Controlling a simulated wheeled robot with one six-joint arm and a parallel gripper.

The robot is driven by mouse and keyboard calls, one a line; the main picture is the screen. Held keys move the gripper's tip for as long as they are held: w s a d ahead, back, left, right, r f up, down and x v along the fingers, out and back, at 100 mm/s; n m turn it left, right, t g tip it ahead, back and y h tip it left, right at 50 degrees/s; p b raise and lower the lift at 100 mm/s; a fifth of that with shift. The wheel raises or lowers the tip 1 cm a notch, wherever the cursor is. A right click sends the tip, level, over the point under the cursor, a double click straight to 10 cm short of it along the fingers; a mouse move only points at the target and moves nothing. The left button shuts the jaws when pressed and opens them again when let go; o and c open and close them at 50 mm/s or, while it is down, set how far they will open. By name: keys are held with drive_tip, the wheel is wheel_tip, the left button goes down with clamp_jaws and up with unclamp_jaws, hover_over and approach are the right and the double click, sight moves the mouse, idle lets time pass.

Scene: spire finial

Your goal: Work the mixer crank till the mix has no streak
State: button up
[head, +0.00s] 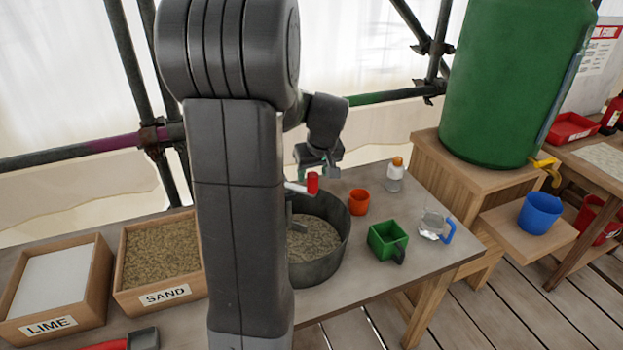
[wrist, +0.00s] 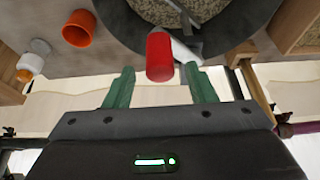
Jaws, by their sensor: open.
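The mixer is a dark round tub (head: 335,262) on the bench, partly hidden behind my arm. A speckled grey-brown mix (head: 314,241) lies in it; it also shows in the wrist view (wrist: 172,8). I cannot tell whether it has streaks. The crank has a red grip (head: 312,183) standing above the tub on a pale metal arm (wrist: 184,52). My gripper (head: 328,169) is open above the tub's far side. In the wrist view the red grip (wrist: 159,58) lies just ahead of and between the green fingertips (wrist: 160,72), with gaps on both sides.
An orange cup (head: 359,202), a capped bottle (head: 395,175), a green scoop box (head: 388,240) and a clear jug (head: 434,226) stand right of the tub. Lime (head: 48,285) and sand (head: 160,250) boxes stand left. A green tank (head: 515,85) and blue cup (head: 539,213) are farther right.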

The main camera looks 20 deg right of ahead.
drive_tip(key=shift+x, duration=2.05)
clamp_jaws()
